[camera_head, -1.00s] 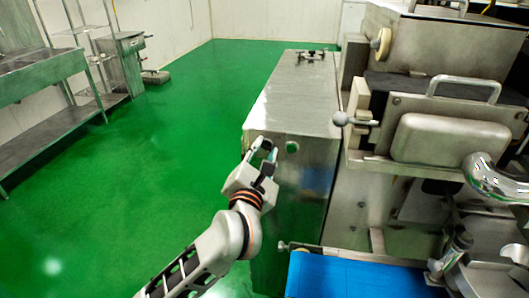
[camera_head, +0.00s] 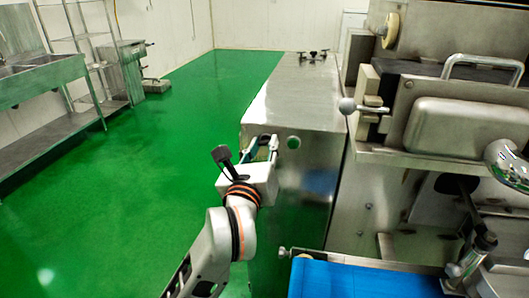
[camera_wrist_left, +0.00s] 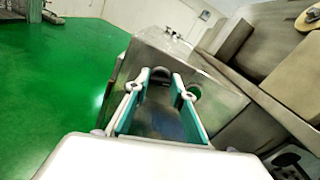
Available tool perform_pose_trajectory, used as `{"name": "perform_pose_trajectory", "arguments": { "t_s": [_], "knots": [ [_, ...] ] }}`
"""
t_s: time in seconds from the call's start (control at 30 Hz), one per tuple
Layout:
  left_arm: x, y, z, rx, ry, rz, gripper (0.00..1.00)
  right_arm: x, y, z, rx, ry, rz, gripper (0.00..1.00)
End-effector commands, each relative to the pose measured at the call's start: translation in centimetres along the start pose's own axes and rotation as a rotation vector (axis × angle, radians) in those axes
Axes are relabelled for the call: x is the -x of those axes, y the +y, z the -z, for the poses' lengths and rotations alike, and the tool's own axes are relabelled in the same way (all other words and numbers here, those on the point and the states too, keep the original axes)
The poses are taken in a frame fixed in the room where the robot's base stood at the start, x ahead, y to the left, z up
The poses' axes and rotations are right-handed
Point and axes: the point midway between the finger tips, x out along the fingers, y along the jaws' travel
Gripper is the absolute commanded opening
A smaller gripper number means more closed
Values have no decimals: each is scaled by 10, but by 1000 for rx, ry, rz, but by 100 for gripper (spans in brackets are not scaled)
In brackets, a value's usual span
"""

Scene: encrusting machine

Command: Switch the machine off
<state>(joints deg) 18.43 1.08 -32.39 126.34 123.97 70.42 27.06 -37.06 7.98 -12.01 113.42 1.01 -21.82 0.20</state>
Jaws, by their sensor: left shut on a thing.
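The machine's steel cabinet (camera_head: 315,185) stands in the middle of the head view, with a round green button (camera_head: 293,142) on its near face. My left gripper (camera_head: 262,145) is at that face, just left of the green button. In the left wrist view its fingers (camera_wrist_left: 157,82) reach the cabinet face and close around a small dark knob-like part (camera_wrist_left: 160,74), with a gap between the fingers nearer the palm. The green button (camera_wrist_left: 193,91) shows beside the right fingertip. The knob is mostly hidden in the head view. My right gripper is out of view.
The machine's upper body (camera_head: 455,125), with a ball-ended lever (camera_head: 348,105), stands to the right. A blue belt (camera_head: 355,280) is at the bottom. A steel sink bench (camera_head: 40,80) is at the far left. The green floor (camera_head: 150,170) between is clear.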

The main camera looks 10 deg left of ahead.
Motion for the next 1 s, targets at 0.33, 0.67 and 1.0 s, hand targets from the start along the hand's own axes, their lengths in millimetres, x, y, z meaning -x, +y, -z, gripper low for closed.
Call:
{"name": "perform_pose_trajectory", "arguments": {
  "t_s": [0.33,0.67,1.0],
  "knots": [
    [0,1,4,225,4,-2,2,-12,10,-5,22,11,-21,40],
    [0,0,2,305,3,-1,2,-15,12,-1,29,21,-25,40],
    [0,0,0,310,2,0,2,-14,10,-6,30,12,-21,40]
  ]
}}
